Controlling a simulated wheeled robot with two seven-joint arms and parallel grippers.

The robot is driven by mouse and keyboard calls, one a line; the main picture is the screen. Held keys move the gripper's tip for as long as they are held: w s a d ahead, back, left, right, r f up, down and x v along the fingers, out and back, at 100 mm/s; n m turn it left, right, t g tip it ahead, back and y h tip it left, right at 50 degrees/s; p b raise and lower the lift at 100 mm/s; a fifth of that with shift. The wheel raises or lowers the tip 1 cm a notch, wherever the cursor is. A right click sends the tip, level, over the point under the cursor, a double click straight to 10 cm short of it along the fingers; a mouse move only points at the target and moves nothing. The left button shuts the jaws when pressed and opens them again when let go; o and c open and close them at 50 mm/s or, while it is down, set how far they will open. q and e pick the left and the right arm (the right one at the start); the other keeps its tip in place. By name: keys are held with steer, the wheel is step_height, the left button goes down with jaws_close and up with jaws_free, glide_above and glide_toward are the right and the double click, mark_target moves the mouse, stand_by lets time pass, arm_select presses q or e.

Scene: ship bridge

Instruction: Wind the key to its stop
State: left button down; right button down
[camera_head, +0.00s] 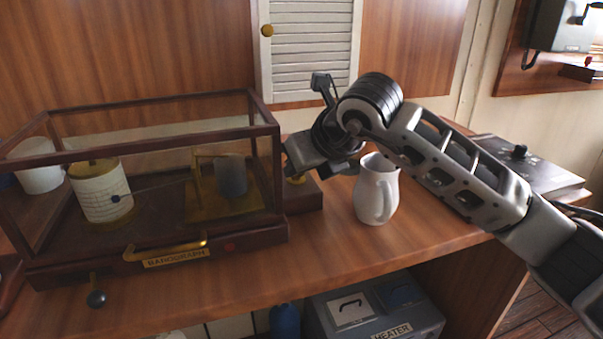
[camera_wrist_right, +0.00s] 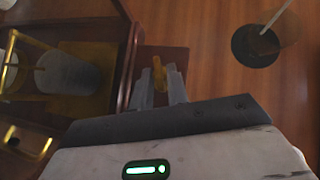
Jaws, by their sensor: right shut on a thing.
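The barograph (camera_head: 160,258) is a dark wooden case with glass panes, at the left of the desk in the head view. It holds a white chart drum (camera_head: 101,190) and a brass mechanism. A brass key (camera_wrist_right: 158,70) stands at the case's right end, over a small wooden block (camera_head: 304,198). My right gripper (camera_wrist_right: 161,88) is shut on the key, with a finger on each side of it in the wrist view. In the head view the gripper hides most of the key. How far the key is turned cannot be told. My left gripper is not in view.
A white jug (camera_head: 377,190) stands close to the right of my gripper, under my right forearm. A brass handle (camera_head: 165,250) and a dark-knobbed lever (camera_head: 96,297) are at the case's front. A dark panel (camera_head: 530,168) lies farther right. The front desk strip is clear.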

stand_by(0.3)
steer(key=c, duration=1.4)
jaws_free()
steer(key=shift+o, duration=0.2)
steer(key=v, duration=1.6)
steer(key=shift+a, duration=0.1)
